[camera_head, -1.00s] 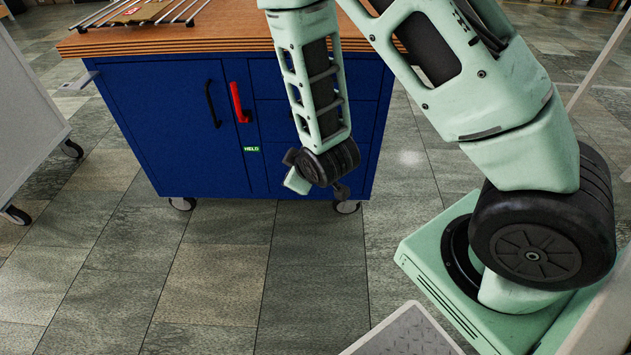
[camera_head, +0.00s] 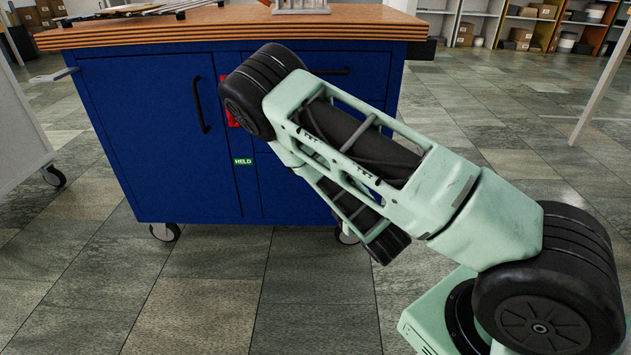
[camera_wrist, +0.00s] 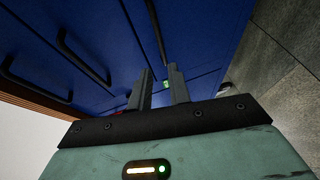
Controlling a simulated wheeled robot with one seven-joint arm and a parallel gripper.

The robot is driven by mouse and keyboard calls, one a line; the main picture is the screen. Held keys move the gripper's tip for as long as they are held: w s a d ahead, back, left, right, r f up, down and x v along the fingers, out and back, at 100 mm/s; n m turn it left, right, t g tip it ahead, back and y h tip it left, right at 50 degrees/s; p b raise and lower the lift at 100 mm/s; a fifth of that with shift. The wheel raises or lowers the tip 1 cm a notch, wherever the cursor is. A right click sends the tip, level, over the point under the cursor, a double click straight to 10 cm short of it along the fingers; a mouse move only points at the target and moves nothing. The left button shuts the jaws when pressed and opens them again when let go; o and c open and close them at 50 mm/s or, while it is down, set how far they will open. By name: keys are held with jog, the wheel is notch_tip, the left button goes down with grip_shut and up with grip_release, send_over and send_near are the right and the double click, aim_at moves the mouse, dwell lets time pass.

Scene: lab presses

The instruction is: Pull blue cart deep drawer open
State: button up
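The blue cart (camera_head: 160,150) stands ahead with a wooden top. Its door is at left, with a black handle (camera_head: 201,105); drawers are at right, largely hidden by my arm. The lowest, deep drawer (camera_head: 285,195) shows only in part and looks shut. In the wrist view, black drawer handles lie ahead: an upper one (camera_wrist: 28,85), a middle one (camera_wrist: 82,60) and what looks like the deep drawer's handle (camera_wrist: 156,28). My gripper (camera_wrist: 160,70) is open and empty, pointing at the cart front, its tips apart from the handles. In the head view my arm hides it.
A red handle (camera_head: 230,112) and a green HELD label (camera_head: 242,161) are on the cart front. A grey rack (camera_head: 300,5) and rods (camera_head: 150,8) lie on top. A pale cabinet (camera_head: 20,130) stands at left. The floor in front is clear.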

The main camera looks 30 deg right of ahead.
jog(key=b+x, duration=1.1)
jog(key=x, duration=0.3)
jog(key=shift+w+f, duration=0.1)
jog(key=shift+w, duration=0.15)
grip_shut()
